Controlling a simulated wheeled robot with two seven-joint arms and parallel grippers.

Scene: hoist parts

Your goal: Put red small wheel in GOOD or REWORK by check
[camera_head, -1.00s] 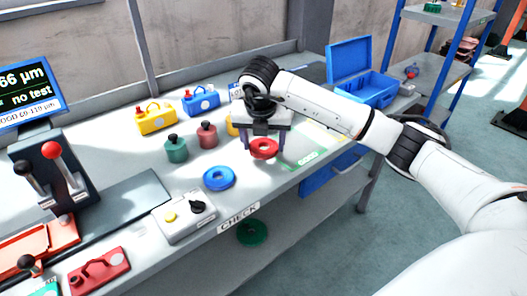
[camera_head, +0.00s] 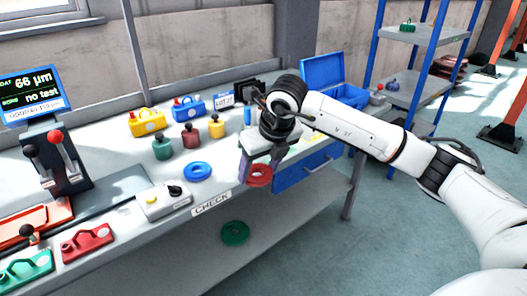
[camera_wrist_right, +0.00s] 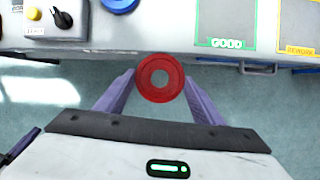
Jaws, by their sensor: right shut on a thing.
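The red small wheel (camera_head: 259,176) is held between the purple fingers of my right gripper (camera_head: 258,172), in front of the bench's front edge. In the right wrist view the red wheel (camera_wrist_right: 160,78) sits between both fingertips of the right gripper (camera_wrist_right: 160,88), over the floor. The green GOOD area (camera_wrist_right: 227,25) and the yellow REWORK area (camera_wrist_right: 300,30) lie on the bench to the right, with no wheel seen in them. The gauge screen (camera_head: 31,92) at far left reads 66 µm and "no test".
A blue wheel (camera_head: 197,171) lies on the bench (camera_head: 120,200) near the CHECK label (camera_head: 212,203). A grey switch box (camera_head: 163,200) is left of it. Several coloured weights and blocks stand behind. A green wheel (camera_head: 235,232) lies on the lower shelf.

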